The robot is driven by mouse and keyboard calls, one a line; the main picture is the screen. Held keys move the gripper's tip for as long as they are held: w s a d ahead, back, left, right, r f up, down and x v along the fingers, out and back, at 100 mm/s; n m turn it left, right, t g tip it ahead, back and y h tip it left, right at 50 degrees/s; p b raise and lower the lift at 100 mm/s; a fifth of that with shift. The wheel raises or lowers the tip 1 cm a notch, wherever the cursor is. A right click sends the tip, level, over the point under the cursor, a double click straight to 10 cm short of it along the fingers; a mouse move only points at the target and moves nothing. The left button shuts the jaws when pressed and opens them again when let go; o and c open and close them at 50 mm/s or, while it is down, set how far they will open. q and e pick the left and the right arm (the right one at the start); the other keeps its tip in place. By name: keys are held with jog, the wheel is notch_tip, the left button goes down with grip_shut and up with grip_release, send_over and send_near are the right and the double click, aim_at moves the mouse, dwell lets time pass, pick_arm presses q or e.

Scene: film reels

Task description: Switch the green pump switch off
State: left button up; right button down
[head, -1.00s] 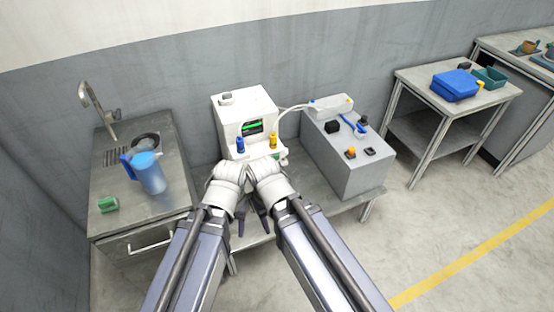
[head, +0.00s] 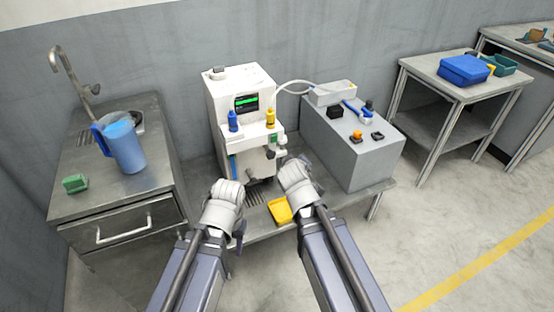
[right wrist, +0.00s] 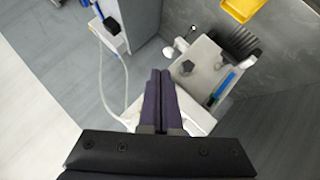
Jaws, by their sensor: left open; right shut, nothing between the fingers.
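The white machine (head: 247,108) stands against the wall in the head view, with a lit display and a blue and a yellow bottle on its front ledge. A small green part (head: 273,139) shows at its right front; I cannot tell for sure that it is the green pump switch or how it is set. My left gripper (head: 240,229) is open below and in front of the machine, partly hidden by its wrist. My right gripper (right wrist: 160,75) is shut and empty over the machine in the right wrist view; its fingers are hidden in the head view.
A yellow tray (head: 280,211) sits on the bench between my arms. A grey box (head: 352,145) with small controls stands right of the machine, joined by a pale hose (head: 292,83). A blue jug (head: 122,146) and green block (head: 75,183) are on the left counter.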

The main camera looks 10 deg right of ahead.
aim_at(274, 136)
jog(key=w+f+n+t+y+b, duration=0.4)
jog(key=f+n+t+y+b, duration=0.4)
jog(key=n+b, duration=0.6)
jog(key=f+b, duration=0.1)
jog(key=b, duration=0.8)
jog(key=shift+w+a+t, duration=0.2)
jog(key=shift+a+t, duration=0.05)
jog(key=shift+t, duration=0.05)
jog(key=shift+f, duration=0.1)
jog(key=p+x, duration=0.2)
jog(key=x, duration=1.2)
jog(key=shift+a, duration=0.1)
jog(key=shift+w+a+r+p, duration=0.1)
jog(key=shift+w+r+p, duration=0.4)
jog(key=shift+r+p, duration=0.15)
jog(key=shift+f, duration=0.1)
jog(key=shift+s, duration=0.1)
